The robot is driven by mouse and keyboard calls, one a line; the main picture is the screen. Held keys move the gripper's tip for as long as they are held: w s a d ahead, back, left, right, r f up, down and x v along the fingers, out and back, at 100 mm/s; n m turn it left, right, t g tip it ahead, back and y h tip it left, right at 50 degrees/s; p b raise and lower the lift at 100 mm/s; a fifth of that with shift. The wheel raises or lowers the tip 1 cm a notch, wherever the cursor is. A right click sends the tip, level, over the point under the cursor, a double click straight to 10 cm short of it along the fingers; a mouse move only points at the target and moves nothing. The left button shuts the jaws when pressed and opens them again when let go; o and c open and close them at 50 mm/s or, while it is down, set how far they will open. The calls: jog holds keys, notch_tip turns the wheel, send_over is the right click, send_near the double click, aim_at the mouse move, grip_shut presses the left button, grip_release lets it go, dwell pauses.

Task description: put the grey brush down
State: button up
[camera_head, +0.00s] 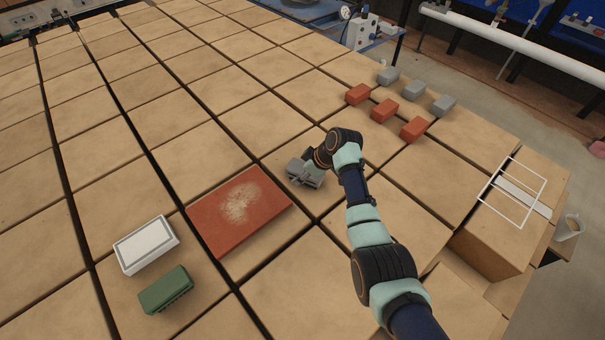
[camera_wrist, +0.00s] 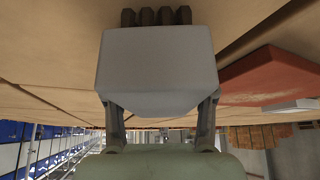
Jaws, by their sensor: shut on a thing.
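The grey brush (camera_head: 303,175) is in my gripper (camera_head: 313,165), just beyond the right corner of a red slab (camera_head: 222,222) in the head view. In the wrist view the brush's grey body (camera_wrist: 157,70) sits between the two fingers of my gripper (camera_wrist: 159,104), which are shut on its sides. Its dark bristles show at the top of that view, pointing away from my gripper toward the tan tiled surface. I cannot tell whether the bristles touch the surface. The red slab also shows at the right of the wrist view (camera_wrist: 275,76), apart from the brush.
Pale dust (camera_head: 240,202) lies on the slab. A white-topped box (camera_head: 146,246) and a green block (camera_head: 166,291) stand at lower left. Three red bricks (camera_head: 384,111) and three grey ones (camera_head: 415,89) lie toward the back right. A white outline (camera_head: 533,175) is at right. Tiles behind the brush are clear.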

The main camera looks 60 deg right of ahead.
jog(key=shift+f, duration=0.1)
jog(key=o, duration=0.9)
jog(key=shift+f, duration=0.1)
jog(key=o, duration=0.4)
jog(key=shift+o, duration=0.2)
jog(key=shift+r, duration=0.35)
jog(key=p+v, duration=0.3)
jog(key=v, duration=0.8)
jog(key=shift+s+r, duration=0.3)
